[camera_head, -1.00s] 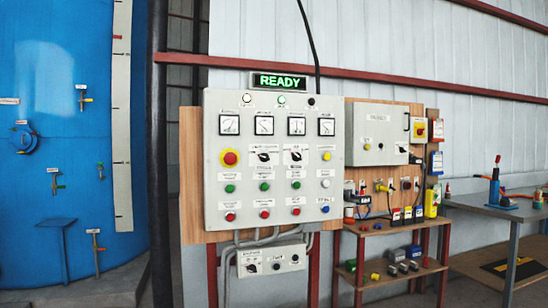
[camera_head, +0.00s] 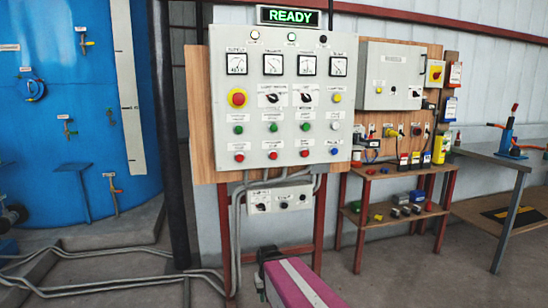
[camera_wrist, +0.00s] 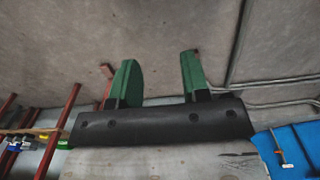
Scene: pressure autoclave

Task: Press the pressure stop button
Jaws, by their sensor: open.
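The grey control panel (camera_head: 222,110) hangs upright in the head view under a lit green READY sign (camera_head: 290,16). Its bottom row has red buttons at left (camera_head: 239,157), middle (camera_head: 273,155) and right (camera_head: 304,153), plus a blue button (camera_head: 335,151). Green buttons sit above the reds, and a red mushroom button on yellow (camera_head: 238,98) is at upper left. Labels are too small to tell which is pressure stop. My gripper (camera_wrist: 158,58) is open and empty in the wrist view, its green fingers apart over bare floor. No button shows between them.
A lower switch box (camera_head: 280,197) hangs below the panel between red posts. A wooden shelf (camera_head: 385,172) with small devices stands at right, then a grey workbench (camera_head: 490,155). Grey pipes (camera_head: 110,285) run along the floor at left, by a blue tank (camera_head: 60,130).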

